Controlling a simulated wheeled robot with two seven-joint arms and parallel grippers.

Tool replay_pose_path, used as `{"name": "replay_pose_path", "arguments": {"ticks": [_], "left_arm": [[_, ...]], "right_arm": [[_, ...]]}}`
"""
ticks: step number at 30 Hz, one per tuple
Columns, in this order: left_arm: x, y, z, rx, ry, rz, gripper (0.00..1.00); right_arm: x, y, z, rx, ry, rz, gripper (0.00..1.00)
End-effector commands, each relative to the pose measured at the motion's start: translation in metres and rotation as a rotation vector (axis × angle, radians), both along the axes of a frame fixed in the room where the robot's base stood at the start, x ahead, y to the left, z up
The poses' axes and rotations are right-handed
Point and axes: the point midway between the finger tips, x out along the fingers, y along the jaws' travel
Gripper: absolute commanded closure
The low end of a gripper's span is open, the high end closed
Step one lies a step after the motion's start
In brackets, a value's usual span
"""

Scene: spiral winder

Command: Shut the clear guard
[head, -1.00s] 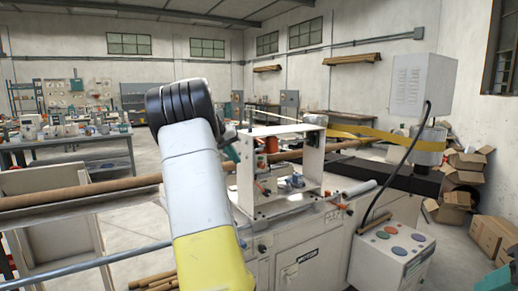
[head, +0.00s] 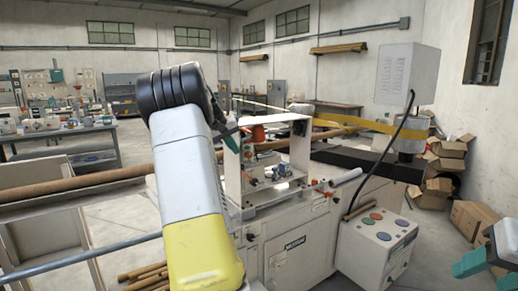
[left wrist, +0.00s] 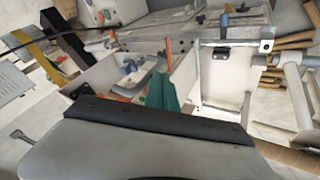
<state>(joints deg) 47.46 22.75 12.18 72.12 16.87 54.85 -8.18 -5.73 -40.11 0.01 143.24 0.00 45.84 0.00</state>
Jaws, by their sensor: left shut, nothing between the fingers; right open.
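The winder's white upright frame (head: 300,150) stands mid-picture in the head view, with small parts inside it. I cannot clearly make out the clear guard or tell how far open it is. My left arm crosses in front of the frame's left side. My left gripper (head: 231,141) is at the frame's left post, partly hidden behind the arm. In the left wrist view its teal fingers (left wrist: 162,92) are together and empty, near the parts inside the frame. My right gripper (head: 480,262) is open and empty at the lower right, well away from the frame.
A control box (head: 375,250) with coloured buttons stands at the winder's front right. A yellow belt (head: 370,124) runs to the drive at right. A long brown tube (head: 80,182) lies left of the frame. Cardboard boxes (head: 478,222) sit by the right wall.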

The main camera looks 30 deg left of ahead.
Motion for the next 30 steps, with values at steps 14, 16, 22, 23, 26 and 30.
{"name": "replay_pose_path", "arguments": {"ticks": [14, 16, 22, 23, 26, 30], "left_arm": [[0.023, -0.040, 0.001, 0.004, -0.002, 0.342, 1.00], [0.028, -0.046, 0.001, 0.004, -0.002, 0.408, 1.00], [0.045, -0.060, 0.001, 0.008, -0.002, 0.597, 1.00], [0.048, -0.061, 0.000, 0.007, -0.002, 0.626, 1.00], [0.056, -0.066, 0.000, 0.009, -0.001, 0.722, 1.00], [0.067, -0.071, 0.000, 0.008, -0.001, 0.857, 1.00]], "right_arm": [[0.000, 0.000, 0.000, 0.000, 0.000, 0.000, 0.47], [0.000, 0.000, 0.000, 0.000, 0.000, 0.000, 0.47], [0.000, 0.000, 0.000, 0.000, 0.000, 0.000, 0.47], [0.000, 0.000, 0.000, 0.000, 0.000, 0.000, 0.47], [0.000, 0.000, 0.000, 0.000, 0.000, 0.000, 0.47], [0.000, 0.000, 0.000, 0.000, 0.000, 0.000, 0.47]]}}
